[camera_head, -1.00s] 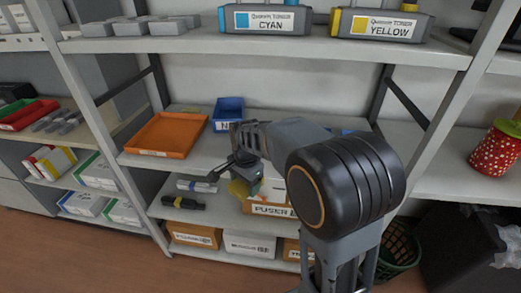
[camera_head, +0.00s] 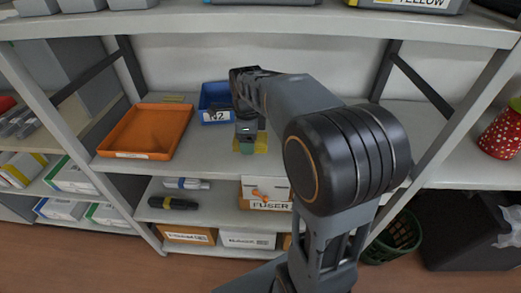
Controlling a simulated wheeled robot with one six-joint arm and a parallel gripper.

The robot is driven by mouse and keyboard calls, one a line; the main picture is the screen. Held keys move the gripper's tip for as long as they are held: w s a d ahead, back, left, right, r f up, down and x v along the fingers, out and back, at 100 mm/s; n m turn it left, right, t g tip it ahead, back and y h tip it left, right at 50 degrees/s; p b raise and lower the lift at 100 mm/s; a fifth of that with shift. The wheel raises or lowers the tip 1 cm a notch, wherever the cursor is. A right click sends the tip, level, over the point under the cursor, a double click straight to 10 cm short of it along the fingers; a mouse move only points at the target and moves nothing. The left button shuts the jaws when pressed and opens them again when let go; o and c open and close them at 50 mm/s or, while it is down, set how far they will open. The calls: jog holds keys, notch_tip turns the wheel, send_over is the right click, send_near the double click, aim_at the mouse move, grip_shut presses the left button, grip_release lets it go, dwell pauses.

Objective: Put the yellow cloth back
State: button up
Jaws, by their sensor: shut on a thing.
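The yellow cloth (camera_head: 262,143) hangs at the end of my arm, small and partly hidden by the gripper. My gripper (camera_head: 246,147) points down and is shut on the cloth. It shows in front of the middle shelf board, just right of and below the blue bin (camera_head: 215,119). The fingertips are dark and small, and I cannot tell whether the cloth touches the shelf.
An orange tray (camera_head: 186,134) sits left of the blue bin. Below are dark toner pieces (camera_head: 172,203) and a FUSER box (camera_head: 266,204). The upper shelf (camera_head: 270,28) overhangs. A green basket (camera_head: 392,238) stands on the floor at right. My arm hides part of the middle shelf.

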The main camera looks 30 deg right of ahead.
send_over(261, 157)
notch_tip(261, 157, down, 6)
jog(key=shift+a+r, duration=0.1)
jog(key=shift+a, duration=0.05)
jog(key=shift+w+d+f, duration=0.1)
jog(key=shift+d+f, duration=0.1)
jog(key=shift+f, duration=1.6)
jog(key=shift+f+b, duration=0.2)
jog(key=shift+b, duration=0.1)
jog(key=o, duration=0.8)
jog(key=shift+o, duration=0.2)
jog(key=shift+r, duration=0.1)
